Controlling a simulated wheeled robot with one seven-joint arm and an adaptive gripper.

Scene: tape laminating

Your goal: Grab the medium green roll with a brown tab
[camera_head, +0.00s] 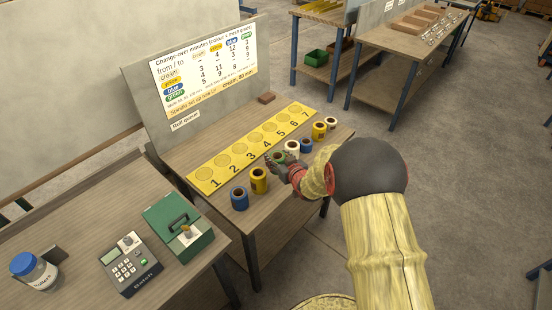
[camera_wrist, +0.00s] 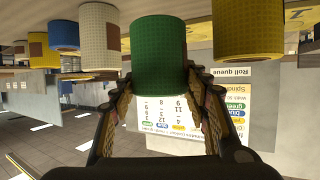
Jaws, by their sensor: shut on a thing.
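The green roll (camera_wrist: 158,45) fills the middle of the wrist view, between the two fingers of my gripper (camera_wrist: 160,88). In the head view the green roll (camera_head: 278,158) is partly hidden by my gripper (camera_head: 281,168), at the front edge of the bench. I cannot tell whether it is lifted off the bench.
A yellow roll (camera_head: 259,180) and a blue roll (camera_head: 239,198) stand to the left. A cream roll (camera_head: 291,148), a blue roll (camera_head: 306,144), a yellow roll (camera_head: 319,130) and another cream roll (camera_head: 331,124) stand to the right. Behind lies a numbered yellow strip (camera_head: 196,175).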

